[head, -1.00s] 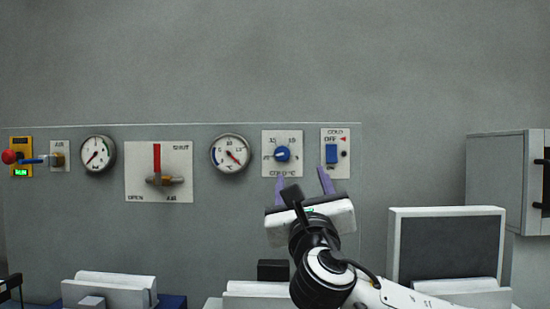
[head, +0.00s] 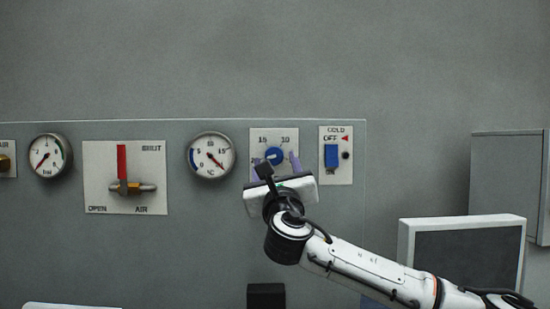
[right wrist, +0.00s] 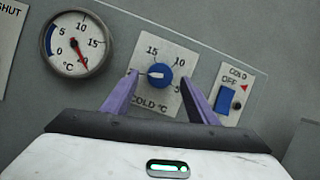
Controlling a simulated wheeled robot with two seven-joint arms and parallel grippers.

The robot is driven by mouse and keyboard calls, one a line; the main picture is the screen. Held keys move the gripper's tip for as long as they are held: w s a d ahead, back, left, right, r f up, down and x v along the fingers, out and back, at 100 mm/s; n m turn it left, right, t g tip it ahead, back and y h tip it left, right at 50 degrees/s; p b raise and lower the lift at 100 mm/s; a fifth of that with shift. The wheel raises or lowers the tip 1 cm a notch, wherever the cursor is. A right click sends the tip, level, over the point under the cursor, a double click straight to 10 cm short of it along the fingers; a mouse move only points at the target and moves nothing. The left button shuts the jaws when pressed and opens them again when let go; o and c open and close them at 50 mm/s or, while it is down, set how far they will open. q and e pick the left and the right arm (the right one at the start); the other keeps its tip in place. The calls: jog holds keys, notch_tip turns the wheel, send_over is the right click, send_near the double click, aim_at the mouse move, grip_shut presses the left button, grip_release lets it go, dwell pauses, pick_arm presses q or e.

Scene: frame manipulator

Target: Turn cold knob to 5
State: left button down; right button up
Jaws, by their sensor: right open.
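The blue cold knob (head: 274,156) sits on a white plate (head: 259,138) marked with numbers. It also shows in the right wrist view (right wrist: 159,75), where its white pointer points left, away from the 5 at the plate's right side. The plate reads COLD °C there. My right gripper (head: 276,161) is open, its purple fingers one on each side of the knob. In the right wrist view the gripper (right wrist: 159,80) shows gaps between the fingers and the knob. One finger hides the number at the left. My left gripper is not in view.
A COLD switch plate with a blue switch (head: 331,156) is close to the right of the knob. A round °C gauge (head: 211,156) is to the left. Further left are the red-handled AIR valve (head: 122,162) and another gauge (head: 49,156). A dark-faced panel (head: 463,257) stands lower right.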

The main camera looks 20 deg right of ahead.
jog(key=shift+w+d+r, duration=0.15)
jog(key=shift+w+r, duration=0.1)
jog(key=shift+w, duration=0.4)
jog(key=c, duration=1.1)
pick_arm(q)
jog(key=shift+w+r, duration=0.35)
pick_arm(e)
jog(key=shift+o, duration=0.2)
